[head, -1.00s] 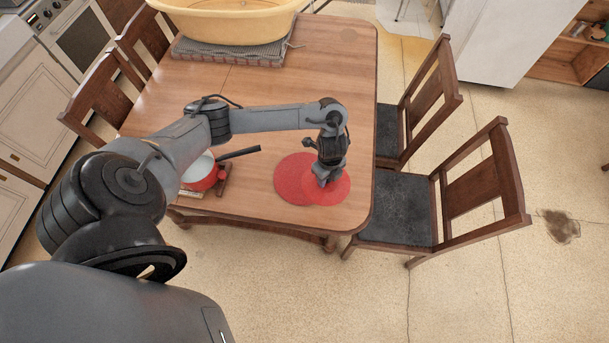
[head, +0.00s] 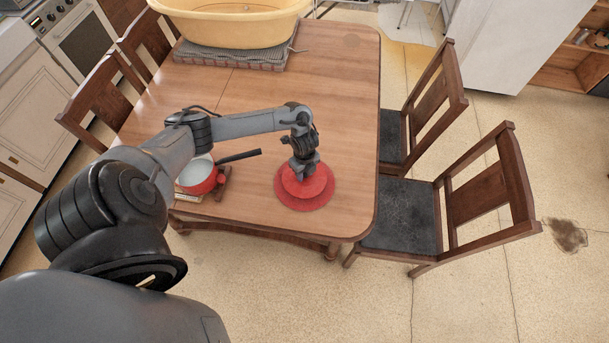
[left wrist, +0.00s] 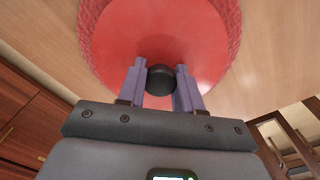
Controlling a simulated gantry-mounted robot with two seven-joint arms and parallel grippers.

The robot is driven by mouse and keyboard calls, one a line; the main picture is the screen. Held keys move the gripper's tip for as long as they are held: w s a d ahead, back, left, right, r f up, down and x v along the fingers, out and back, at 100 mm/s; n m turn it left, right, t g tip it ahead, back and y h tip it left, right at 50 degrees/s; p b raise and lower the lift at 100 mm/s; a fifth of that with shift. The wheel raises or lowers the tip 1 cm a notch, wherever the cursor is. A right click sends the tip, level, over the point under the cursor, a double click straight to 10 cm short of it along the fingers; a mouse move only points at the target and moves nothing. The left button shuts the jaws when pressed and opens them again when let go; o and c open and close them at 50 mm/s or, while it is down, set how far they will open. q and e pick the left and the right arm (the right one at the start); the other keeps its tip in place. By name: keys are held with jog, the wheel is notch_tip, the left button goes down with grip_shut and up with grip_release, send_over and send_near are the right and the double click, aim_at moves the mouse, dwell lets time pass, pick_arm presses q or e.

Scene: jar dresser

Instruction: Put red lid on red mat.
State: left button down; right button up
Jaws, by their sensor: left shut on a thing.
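The red lid (head: 307,188) is over the red mat (head: 304,206) near the front right of the table in the head view. My left gripper (head: 304,174) is shut on the lid's black knob (left wrist: 160,80), which shows between the fingers in the left wrist view. The red lid (left wrist: 160,35) covers most of the mat's middle there, and the mat's textured rim (left wrist: 233,25) shows around it. I cannot tell whether the lid touches the mat. My right gripper is not in view.
A red pot (head: 199,178) with a dark handle stands left of the mat on the wooden table (head: 255,110). Chairs (head: 405,215) stand at the right. The table's middle is clear.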

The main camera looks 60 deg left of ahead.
pick_arm(q)
notch_tip(320, 180, down, 2)
jog(key=shift+f, duration=0.1)
jog(key=c, duration=0.8)
grip_release()
jog(key=shift+o, duration=0.2)
